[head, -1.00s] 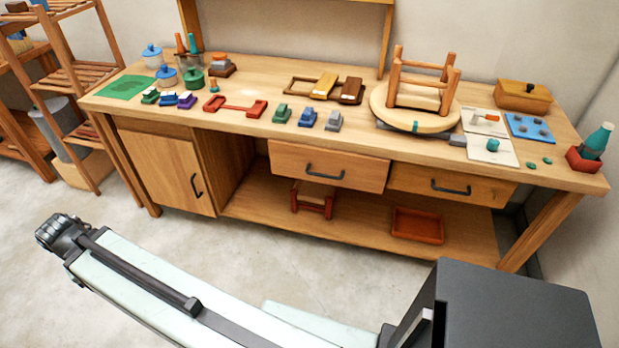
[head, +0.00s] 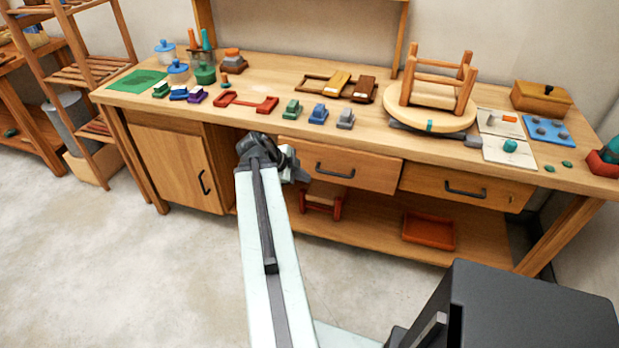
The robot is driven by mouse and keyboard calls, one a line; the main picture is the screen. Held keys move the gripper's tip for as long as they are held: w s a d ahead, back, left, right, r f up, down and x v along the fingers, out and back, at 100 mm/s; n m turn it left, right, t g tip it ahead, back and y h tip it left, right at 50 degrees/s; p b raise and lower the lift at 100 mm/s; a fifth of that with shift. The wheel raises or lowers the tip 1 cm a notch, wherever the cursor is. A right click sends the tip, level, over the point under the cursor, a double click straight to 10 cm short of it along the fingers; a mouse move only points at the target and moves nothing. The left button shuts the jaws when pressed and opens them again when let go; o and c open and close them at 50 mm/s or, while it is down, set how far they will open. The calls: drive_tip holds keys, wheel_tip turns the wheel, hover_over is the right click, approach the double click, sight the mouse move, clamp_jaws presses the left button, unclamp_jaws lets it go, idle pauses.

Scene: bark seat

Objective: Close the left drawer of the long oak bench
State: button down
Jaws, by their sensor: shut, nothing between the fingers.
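The long oak bench (head: 250,108) stands against the wall, with two drawers under its top. The left drawer (head: 372,172) has a dark bar handle (head: 335,171), and its front stands out forward of the bench, so it looks partly open. The right drawer (head: 489,194) looks set further back. My gripper (head: 290,165) is at the left end of the left drawer's front and hides that part of it. I cannot tell whether it touches the drawer. Its fingers are shut and seem empty.
A cabinet door (head: 178,165) is at the bench's left. On the lower shelf are a red tray (head: 429,231) and a small red-framed stool (head: 322,199). A round board with an upturned stool (head: 437,82) sits on top. The floor in front is clear.

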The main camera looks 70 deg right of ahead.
sight(323, 166)
drive_tip(key=s+d+f+b, duration=0.2)
drive_tip(key=d+f+b, duration=0.2)
drive_tip(key=d, duration=0.4)
drive_tip(key=shift+s+f, duration=0.35)
drive_tip(key=shift+f, duration=0.35)
drive_tip(key=shift+d, duration=0.15)
drive_tip(key=d, duration=0.4)
drive_tip(key=shift+w, duration=0.2)
drive_tip(key=shift+d+r, duration=0.1)
drive_tip(key=shift+d, duration=0.15)
